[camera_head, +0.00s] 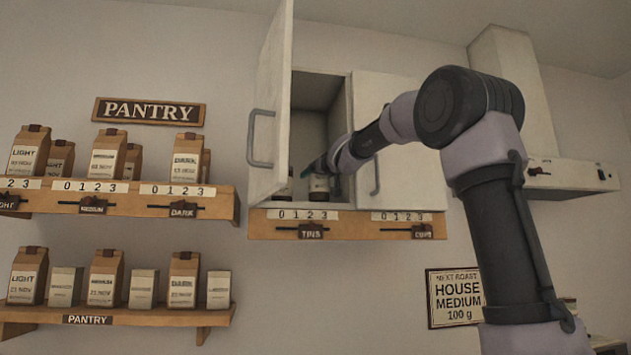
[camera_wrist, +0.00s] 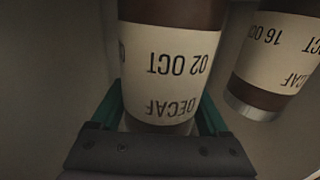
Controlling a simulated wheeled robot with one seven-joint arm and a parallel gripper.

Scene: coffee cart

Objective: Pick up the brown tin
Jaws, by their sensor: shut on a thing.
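A brown tin (camera_wrist: 165,62) with a cream label reading DECAF 02 OCT, upside down in the wrist view, stands between the two green fingers of my gripper (camera_wrist: 162,108). The gripper is shut on this tin. In the head view my gripper (camera_head: 318,166) reaches into the open wall cabinet (camera_head: 310,115), and the held tin (camera_head: 318,188) shows small and dark by the cabinet floor. I cannot tell whether it touches the floor. A second brown tin (camera_wrist: 272,60), labelled DECAF 16 OCT, is beside it and apart from the gripper.
The cabinet's left door (camera_head: 272,105) stands open; its right door (camera_head: 395,140) is shut. A wooden rail (camera_head: 345,230) with TINS and CUPS sliders runs below. Pantry shelves (camera_head: 120,205) with coffee bags are at left. A range hood (camera_head: 520,110) is at right.

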